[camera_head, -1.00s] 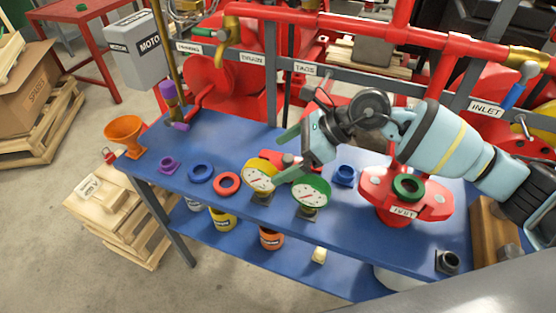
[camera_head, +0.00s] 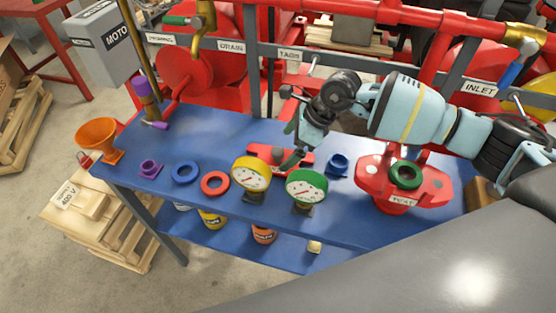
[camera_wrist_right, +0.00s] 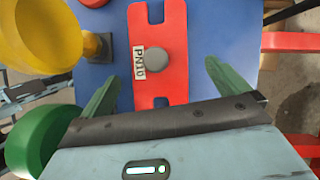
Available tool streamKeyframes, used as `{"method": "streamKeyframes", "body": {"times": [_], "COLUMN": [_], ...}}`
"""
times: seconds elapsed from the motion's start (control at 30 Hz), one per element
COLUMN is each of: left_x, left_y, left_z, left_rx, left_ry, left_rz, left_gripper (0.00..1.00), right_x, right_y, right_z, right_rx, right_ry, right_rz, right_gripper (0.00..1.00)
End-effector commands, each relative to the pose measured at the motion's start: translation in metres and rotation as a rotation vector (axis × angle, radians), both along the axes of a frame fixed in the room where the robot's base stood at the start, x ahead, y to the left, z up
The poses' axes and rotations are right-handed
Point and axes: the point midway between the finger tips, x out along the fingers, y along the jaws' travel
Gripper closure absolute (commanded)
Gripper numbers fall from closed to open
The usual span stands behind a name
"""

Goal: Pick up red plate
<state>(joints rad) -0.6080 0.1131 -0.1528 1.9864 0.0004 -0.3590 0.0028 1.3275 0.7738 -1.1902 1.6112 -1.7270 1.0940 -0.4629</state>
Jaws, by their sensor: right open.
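The red plate (camera_head: 262,153) lies on the blue table behind the yellow and green gauges, partly hidden by my right gripper in the head view. In the right wrist view the red plate (camera_wrist_right: 172,80) is notched, with a grey round knob and a "PN10" label. My right gripper (camera_head: 291,144) is over the plate in the head view. In the wrist view the open right gripper (camera_wrist_right: 162,70) has one green finger on each side of the plate, with gaps; contact is not visible. My left gripper is not in view.
The yellow gauge (camera_head: 251,174) and green gauge (camera_head: 306,186) stand close in front of the plate. A blue fitting (camera_head: 338,165) and a red flanged fixture (camera_head: 433,188) with a green ring are to the right. Red and blue rings, a purple fitting and an orange funnel (camera_head: 97,138) are left.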

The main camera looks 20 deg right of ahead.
Motion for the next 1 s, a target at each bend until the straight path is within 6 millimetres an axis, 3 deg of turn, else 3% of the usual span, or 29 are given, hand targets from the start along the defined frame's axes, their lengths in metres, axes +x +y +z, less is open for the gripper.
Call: {"method": "streamKeyframes", "body": {"times": [0.3,0.6,1.0], "left_x": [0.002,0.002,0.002], "left_y": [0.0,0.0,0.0], "left_z": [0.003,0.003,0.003], "left_rx": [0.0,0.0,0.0], "left_ry": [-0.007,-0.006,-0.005], "left_rz": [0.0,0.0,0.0], "left_gripper": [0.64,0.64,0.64], "right_x": [0.004,0.005,0.005], "right_y": [0.019,0.02,0.02], "right_z": [-0.037,-0.041,-0.04], "right_rx": [0.0,0.0,0.0], "right_ry": [0.003,0.001,0.001], "right_rz": [0.001,0.0,0.0], "right_gripper": [0.0,0.0,0.51]}}
